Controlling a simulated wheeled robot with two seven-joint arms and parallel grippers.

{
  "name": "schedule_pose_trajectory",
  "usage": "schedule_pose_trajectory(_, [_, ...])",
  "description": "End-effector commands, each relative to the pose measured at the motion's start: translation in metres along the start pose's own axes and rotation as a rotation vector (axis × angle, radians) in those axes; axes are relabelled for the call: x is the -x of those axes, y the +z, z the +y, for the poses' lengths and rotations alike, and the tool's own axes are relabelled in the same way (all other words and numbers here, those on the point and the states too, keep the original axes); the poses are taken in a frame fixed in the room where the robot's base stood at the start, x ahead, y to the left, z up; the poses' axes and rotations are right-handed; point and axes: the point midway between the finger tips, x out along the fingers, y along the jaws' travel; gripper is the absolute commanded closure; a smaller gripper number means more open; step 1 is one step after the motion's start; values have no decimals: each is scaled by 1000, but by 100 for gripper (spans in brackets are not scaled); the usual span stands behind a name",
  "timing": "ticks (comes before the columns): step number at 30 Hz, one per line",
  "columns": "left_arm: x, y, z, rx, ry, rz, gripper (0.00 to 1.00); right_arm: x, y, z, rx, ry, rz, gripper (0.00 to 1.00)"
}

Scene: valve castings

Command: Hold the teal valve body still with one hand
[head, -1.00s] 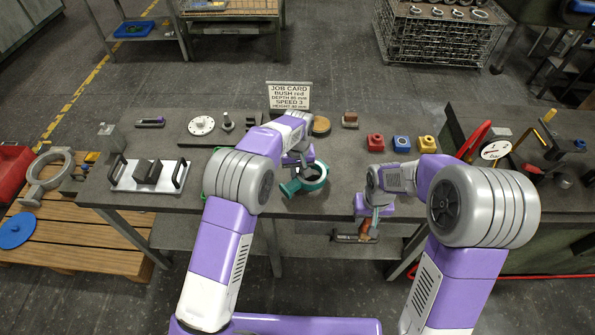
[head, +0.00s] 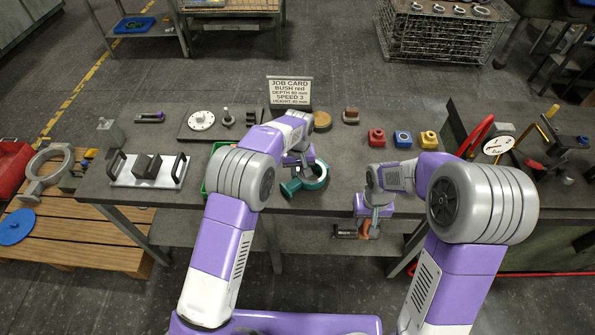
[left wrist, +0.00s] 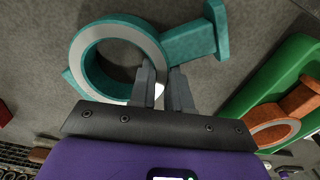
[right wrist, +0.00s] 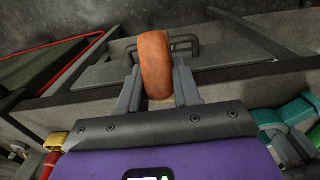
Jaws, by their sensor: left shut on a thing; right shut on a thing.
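The teal valve body (head: 293,187), a ring with a flanged stub, lies on the bench near its front edge. It fills the upper middle of the left wrist view (left wrist: 188,42). My left gripper (left wrist: 164,88) is shut on the ring's wall beside the stub. In the head view my left gripper (head: 303,172) partly covers the ring. My right gripper (head: 373,222) is at the bench's front edge, shut on an orange-brown rounded handle (right wrist: 155,65). A dark part beside that handle (head: 345,231) shows in the head view; what tool it is, I cannot tell.
A green tray (left wrist: 272,82) holding an orange casting lies beside the teal body, mostly behind my left arm in the head view. Red (head: 376,137), blue (head: 402,138) and yellow (head: 428,139) blocks stand to the right. A job card (head: 290,91) stands behind. A fixture plate (head: 148,174) lies left.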

Motion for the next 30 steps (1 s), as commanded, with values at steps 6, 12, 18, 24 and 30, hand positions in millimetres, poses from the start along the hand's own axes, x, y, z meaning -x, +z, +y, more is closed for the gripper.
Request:
schedule_pose_trajectory(6, [1, -2, 1, 0, 4, 6, 100, -5, -6, 2, -3, 5, 16, 100])
schedule_pose_trajectory(12, [-2, 0, 0, 0, 0, 0, 54, -5, -7, 3, -3, 6, 19, 100])
schedule_pose_trajectory(18, [-2, 0, 0, 0, 0, 0, 53, -5, -7, 3, -3, 6, 19, 100])
schedule_pose_trajectory(24, [6, 0, 0, 0, 1, 3, 53, -4, -7, 3, -4, 7, 19, 100])
schedule_pose_trajectory(30, [36, 2, -1, -1, 3, 7, 53, -4, -7, 3, -4, 7, 19, 100])
